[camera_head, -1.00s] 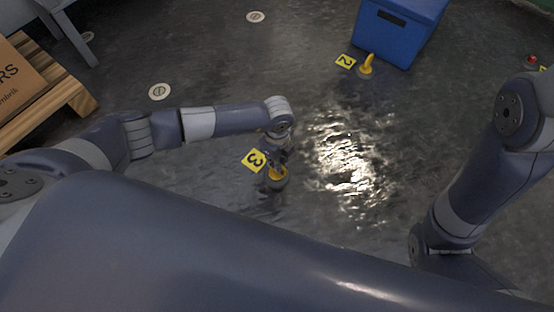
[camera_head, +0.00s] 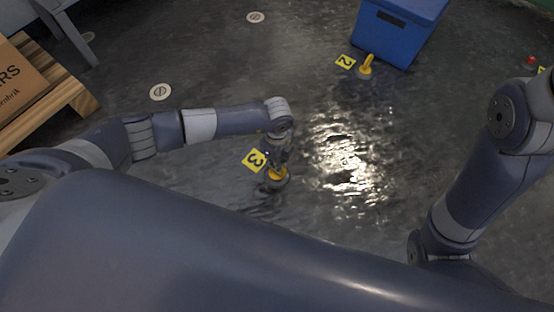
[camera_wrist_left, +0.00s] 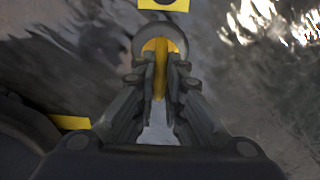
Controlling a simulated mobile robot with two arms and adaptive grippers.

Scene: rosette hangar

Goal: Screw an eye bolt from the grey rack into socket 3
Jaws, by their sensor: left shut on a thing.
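My left gripper (camera_head: 277,163) points down at socket 3, beside the yellow label marked 3 (camera_head: 255,161). In the left wrist view the left gripper (camera_wrist_left: 160,80) is shut on a yellow eye bolt (camera_wrist_left: 160,47), its fingers on either side of the ring. The eye bolt also shows in the head view (camera_head: 277,174), over the round grey socket 3 (camera_head: 283,184). The socket's rim also shows around the bolt in the left wrist view (camera_wrist_left: 141,43). I cannot tell how deep the thread sits. My right gripper is out of view. The grey rack is not identifiable.
Another yellow eye bolt (camera_head: 367,64) stands upright by the label marked 2 (camera_head: 345,61), near a blue box (camera_head: 395,35). A cardboard box (camera_head: 20,75) is on a wooden pallet (camera_head: 75,100) at left. Round floor covers (camera_head: 160,92) lie flat. The wet floor between is clear.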

